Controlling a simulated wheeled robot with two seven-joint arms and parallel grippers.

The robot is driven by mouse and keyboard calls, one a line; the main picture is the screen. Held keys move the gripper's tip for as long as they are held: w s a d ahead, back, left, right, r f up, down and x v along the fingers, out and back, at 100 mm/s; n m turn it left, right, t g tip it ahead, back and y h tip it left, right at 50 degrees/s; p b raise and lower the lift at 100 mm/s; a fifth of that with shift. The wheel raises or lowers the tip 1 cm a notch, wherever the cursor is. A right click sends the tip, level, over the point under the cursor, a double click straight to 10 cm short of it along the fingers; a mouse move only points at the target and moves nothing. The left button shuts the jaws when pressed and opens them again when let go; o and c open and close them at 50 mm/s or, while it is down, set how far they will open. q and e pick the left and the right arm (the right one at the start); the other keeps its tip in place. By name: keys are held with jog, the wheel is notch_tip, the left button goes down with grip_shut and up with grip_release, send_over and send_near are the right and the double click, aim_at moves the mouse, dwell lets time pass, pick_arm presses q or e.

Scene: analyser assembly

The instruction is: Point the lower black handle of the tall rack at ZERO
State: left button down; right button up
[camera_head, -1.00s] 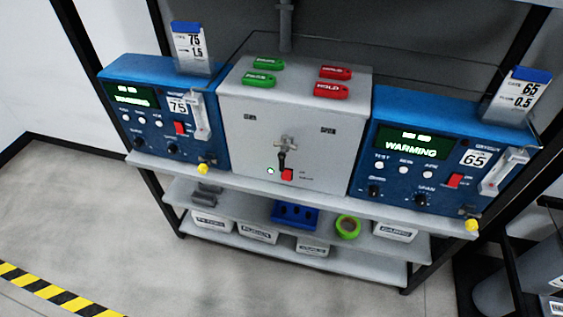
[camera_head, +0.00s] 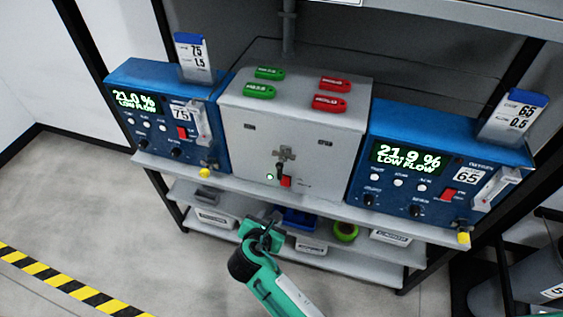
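A small black handle (camera_head: 279,172) hangs roughly downward on the front of the grey box (camera_head: 322,150), in the middle of the rack. A grey cross-shaped fitting (camera_head: 284,153) sits just above it. The lettering by the handle is too small to read, so I cannot tell which mark it points at. My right gripper (camera_head: 262,230), on a teal arm, is in front of the lower shelves, below the handle and apart from it. Its fingers are small and dark, and I cannot tell whether they are open. My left gripper is not in view.
Blue analysers stand left (camera_head: 150,95) and right (camera_head: 395,140) of the box, on a shelf (camera_head: 335,199) with yellow knobs at its edge. Green (camera_head: 260,91) and red (camera_head: 329,104) tags lie on the box. Labelled bins and green tape (camera_head: 345,232) are below. Floor at left is clear.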

jog(key=n+t+h, duration=0.1)
jog(key=n+t, duration=0.1)
send_near(279, 173)
jog(key=p+x, duration=0.2)
jog(key=x, duration=1)
jog(key=shift+w+d+f+p, duration=0.1)
jog(key=shift+p, duration=0.2)
grip_shut()
